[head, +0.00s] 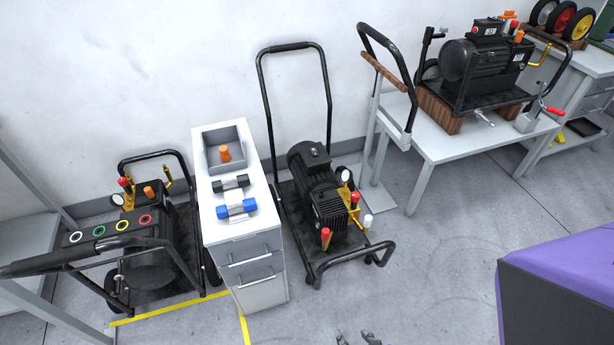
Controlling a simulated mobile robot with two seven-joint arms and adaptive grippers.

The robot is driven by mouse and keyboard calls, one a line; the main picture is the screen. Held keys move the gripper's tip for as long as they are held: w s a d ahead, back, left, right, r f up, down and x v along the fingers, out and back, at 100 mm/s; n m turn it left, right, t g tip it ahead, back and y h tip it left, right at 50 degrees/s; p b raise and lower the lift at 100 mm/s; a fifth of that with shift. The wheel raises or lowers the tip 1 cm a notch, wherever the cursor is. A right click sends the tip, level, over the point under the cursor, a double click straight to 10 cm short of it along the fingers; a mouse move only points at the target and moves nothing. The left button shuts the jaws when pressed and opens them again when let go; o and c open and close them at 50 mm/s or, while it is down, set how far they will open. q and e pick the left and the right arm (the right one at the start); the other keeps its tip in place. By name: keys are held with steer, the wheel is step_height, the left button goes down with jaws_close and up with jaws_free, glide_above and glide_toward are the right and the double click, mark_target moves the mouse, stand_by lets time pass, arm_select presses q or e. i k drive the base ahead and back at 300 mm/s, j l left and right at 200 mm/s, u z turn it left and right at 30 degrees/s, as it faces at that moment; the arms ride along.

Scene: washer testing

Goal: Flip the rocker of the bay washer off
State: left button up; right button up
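A black-framed washer (150,262) stands at the far left in a bay marked by yellow floor lines. It has a gauge, red and orange knobs, and a strip with white, green, yellow and red rings. A second washer (318,190) on a black cart stands right of the white cabinet, and a third (480,62) sits on a table at the back right. I cannot make out a rocker on the bay washer. Two grey fingertips of what appears to be my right gripper (357,338) show at the bottom edge, apart and empty, away from every washer. My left gripper is not in view.
The white cabinet (262,268) stands close beside the bay washer, with a grey bin (225,132) and dumbbell-shaped parts on top. A grey shelf (25,240) is at the left. A purple and dark block (560,270) fills the lower right. The front centre floor is clear.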

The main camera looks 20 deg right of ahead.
mark_target(313, 152)
steer(key=i+l+u, duration=0.1)
steer(key=i+l, duration=0.15)
steer(key=i+l+u, duration=0.15)
steer(key=l, duration=0.3)
steer(key=i+l+u, duration=0.1)
steer(key=i+l, duration=0.25)
steer(key=i+l+u, duration=0.15)
steer(key=l, duration=0.3)
